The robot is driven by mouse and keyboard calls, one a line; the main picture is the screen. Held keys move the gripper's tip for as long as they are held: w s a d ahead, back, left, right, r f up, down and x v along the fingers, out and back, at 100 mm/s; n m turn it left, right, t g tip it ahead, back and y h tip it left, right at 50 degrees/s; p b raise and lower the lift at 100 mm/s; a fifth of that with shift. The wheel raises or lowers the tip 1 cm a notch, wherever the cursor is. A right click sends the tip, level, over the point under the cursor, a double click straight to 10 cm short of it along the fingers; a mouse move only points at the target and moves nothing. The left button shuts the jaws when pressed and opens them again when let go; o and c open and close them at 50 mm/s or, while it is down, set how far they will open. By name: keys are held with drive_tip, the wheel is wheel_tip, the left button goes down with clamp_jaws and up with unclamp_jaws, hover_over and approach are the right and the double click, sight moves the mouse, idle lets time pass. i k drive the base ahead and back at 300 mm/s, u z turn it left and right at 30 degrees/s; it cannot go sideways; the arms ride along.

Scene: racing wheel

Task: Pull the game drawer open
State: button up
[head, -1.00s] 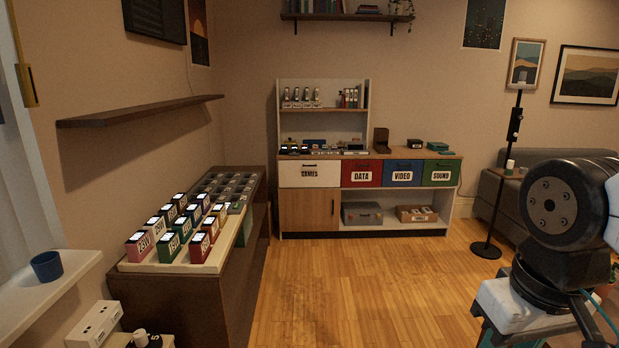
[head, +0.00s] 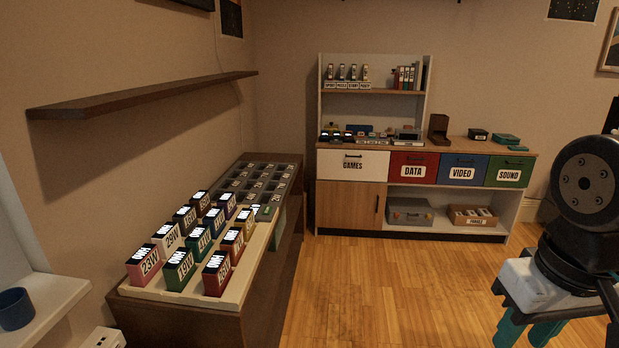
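The game drawer (head: 352,165) is the white front labelled GAMES, at the upper left of the cabinet (head: 345,200) against the far wall. It looks shut, flush with the fronts beside it, and has a small dark handle (head: 353,155) near its top edge. My arm shows at the right edge of the head view, well in front of the cabinet.
Red DATA (head: 413,170), blue VIDEO (head: 462,173) and green SOUND (head: 509,175) drawers sit to the right. A dark bench (head: 265,300) with a cartridge tray stands at left. A wall shelf (head: 150,93) juts out above it. The wooden floor (head: 400,285) before the cabinet is clear.

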sight(334, 164)
drive_tip(key=u, duration=0.05)
drive_tip(key=i, duration=2)
drive_tip(key=z, duration=0.15)
drive_tip(key=i, duration=2.25)
drive_tip(key=z, duration=0.2)
